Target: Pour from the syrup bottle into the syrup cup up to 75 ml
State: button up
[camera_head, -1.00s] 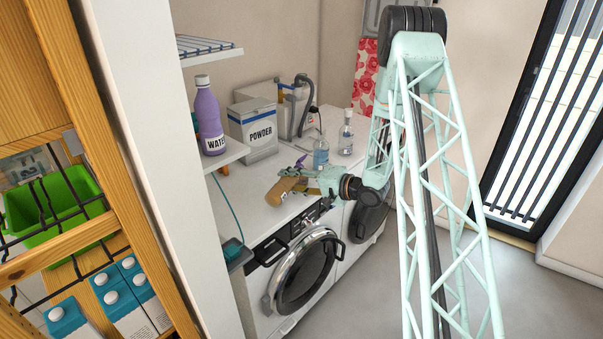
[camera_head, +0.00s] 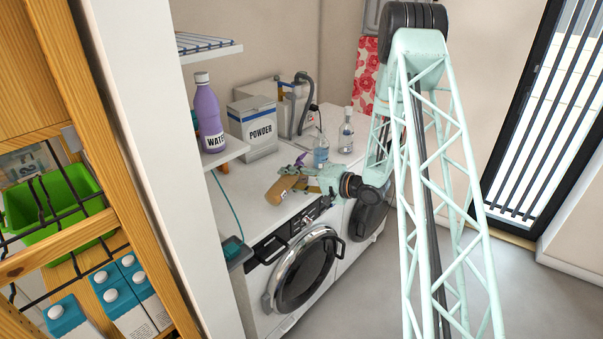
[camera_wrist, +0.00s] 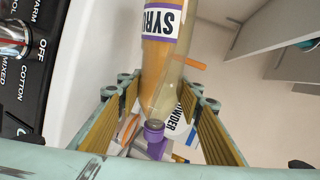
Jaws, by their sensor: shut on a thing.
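The syrup bottle (camera_head: 281,189) is held tilted above the white machine top, its base to the lower left and its neck end toward the purple part at upper right. In the wrist view the syrup bottle (camera_wrist: 160,50) carries a white and purple label; amber syrup lies along its left side, and its purple neck end (camera_wrist: 153,132) points down in the picture. My gripper (camera_head: 312,182) is shut on the bottle, with a finger on each side of it in the wrist view (camera_wrist: 160,110). I cannot make out the syrup cup clearly in either view.
A powder box (camera_head: 252,130) stands behind the bottle. Two clear bottles, one bluish (camera_head: 321,152) and one taller (camera_head: 346,132), stand to the right. A purple water bottle (camera_head: 209,115) is on the left shelf. The machine's control panel (camera_wrist: 22,60) is at left in the wrist view.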

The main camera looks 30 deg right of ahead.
jog(key=shift+s+a+f+n+b, duration=0.2)
jog(key=shift+n+b, duration=0.4)
jog(key=shift+b, duration=0.85)
jog(key=shift+w+r+n+t+h+b, duration=0.15)
jog(key=shift+r+n+t+h+b, duration=0.25)
jog(key=shift+r+n+b, duration=0.4)
jog(key=shift+r, duration=0.1)
jog(key=shift+d+r, duration=0.1)
jog(key=shift+r, duration=0.05)
jog(key=shift+w+d+r+n+t+h+b, duration=0.2)
jog(key=shift+r+n+b, duration=0.3)
jog(key=shift+b, duration=0.35)
jog(key=shift+w+d+r+n+t+h+b, duration=0.15)
jog(key=shift+r+n+t+b, duration=0.1)
jog(key=shift+n+b, duration=0.55)
jog(key=shift+w+d+r+n+t+h+b, duration=0.15)
jog(key=shift+r+n+b, duration=0.25)
jog(key=shift+b, duration=0.55)
jog(key=shift+s+r+b, duration=0.1)
jog(key=shift+r+b, duration=0.05)
jog(key=shift+b, duration=0.25)
jog(key=shift+s+a+r+n+t, duration=0.15)
jog(key=shift+r+n+t, duration=0.2)
jog(key=shift+n, duration=0.55)
jog(key=shift+r+n, duration=0.1)
jog(key=shift+n, duration=0.2)
